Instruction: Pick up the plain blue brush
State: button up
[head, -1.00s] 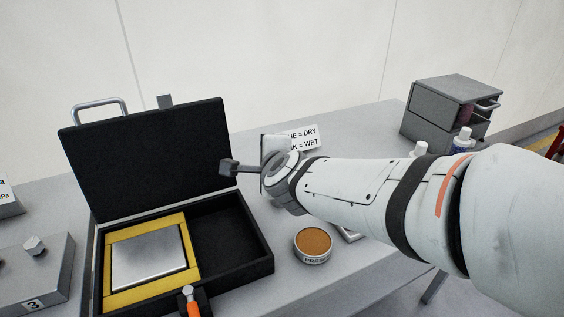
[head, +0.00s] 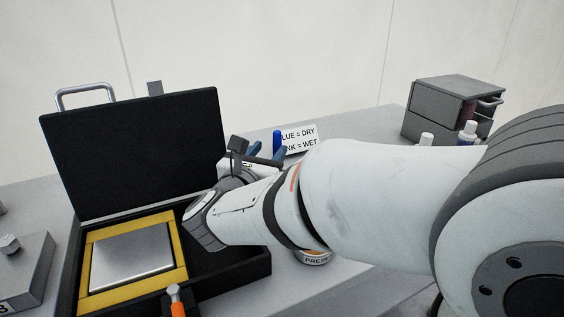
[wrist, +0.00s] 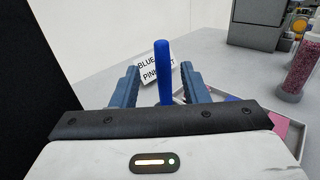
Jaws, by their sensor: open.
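A plain blue rod, seemingly the blue brush's handle, stands upright in the wrist view (wrist: 163,72). Its top also shows in the head view (head: 277,138), in front of the sign. My gripper (wrist: 160,70) is open, with one blue-grey finger on each side of the rod and a gap to each. In the head view my gripper (head: 268,151) shows at the rod's lower part. The rod's lower end is hidden behind my gripper body, so I cannot tell what it stands in.
The sign (head: 300,136) about blue and pink stands just behind. An open black case (head: 130,150) lies left under my wrist. A tin (head: 316,259) is partly hidden by my arm. A grey drawer box (head: 452,105) and white bottles stand right. A pink-filled jar (wrist: 298,72) shows right.

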aim_at(275, 142)
jog(key=x, duration=0.5)
jog(key=shift+w+d+r+p, duration=0.1)
jog(key=shift+w+d+p, duration=0.1)
jog(key=shift+p, duration=0.15)
jog(key=shift+c, duration=0.5)
grip_shut()
